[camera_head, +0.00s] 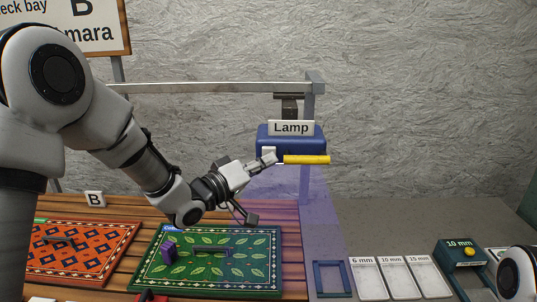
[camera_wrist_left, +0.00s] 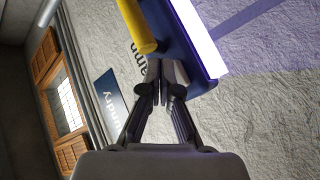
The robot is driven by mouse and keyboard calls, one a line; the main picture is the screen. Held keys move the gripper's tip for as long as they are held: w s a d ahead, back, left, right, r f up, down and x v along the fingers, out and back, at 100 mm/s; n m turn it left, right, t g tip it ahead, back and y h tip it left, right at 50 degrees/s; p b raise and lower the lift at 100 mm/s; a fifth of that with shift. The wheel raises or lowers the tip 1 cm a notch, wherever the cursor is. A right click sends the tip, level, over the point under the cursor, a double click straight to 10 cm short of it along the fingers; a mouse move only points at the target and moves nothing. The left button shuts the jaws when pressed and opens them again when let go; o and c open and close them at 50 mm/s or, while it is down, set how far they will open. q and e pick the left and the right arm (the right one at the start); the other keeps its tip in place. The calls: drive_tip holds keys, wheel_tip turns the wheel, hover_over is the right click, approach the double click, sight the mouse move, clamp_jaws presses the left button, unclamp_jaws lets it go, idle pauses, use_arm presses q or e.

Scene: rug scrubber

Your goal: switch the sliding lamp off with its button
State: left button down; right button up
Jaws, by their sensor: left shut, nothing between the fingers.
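The blue sliding lamp (camera_head: 312,143) hangs from a rail under its "Lamp" sign. A violet beam falls below it, and its strip (camera_wrist_left: 203,38) glows in the left wrist view, so it is lit. A yellow bar (camera_head: 308,160) sticks out from its front; it also shows in the left wrist view (camera_wrist_left: 137,25). A pale square piece, perhaps the button (camera_head: 269,150), is at the lamp's front left. My left gripper (camera_head: 272,158) is shut and empty, its tips at this piece; contact cannot be told. My right gripper is out of view.
Labelled trays (camera_head: 398,279) and a dark green box (camera_head: 463,257) stand at right. The rail (camera_head: 220,88) runs above.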

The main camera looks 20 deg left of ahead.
use_arm(q)
drive_tip(key=shift+w+a, duration=0.15)
drive_tip(key=shift+w, duration=0.3)
idle(0.6)
drive_tip(key=shift+s+d, duration=0.25)
drive_tip(key=shift+s, duration=0.55)
drive_tip(key=shift+s+d+f, duration=0.1)
drive_tip(key=shift+s+d, duration=0.05)
drive_tip(key=shift+s, duration=0.35)
drive_tip(key=s, duration=0.2)
drive_tip(key=s+d+b, duration=0.1)
drive_tip(key=s, duration=0.1)
drive_tip(key=shift+s+d, duration=0.15)
drive_tip(key=shift+s, duration=0.2)
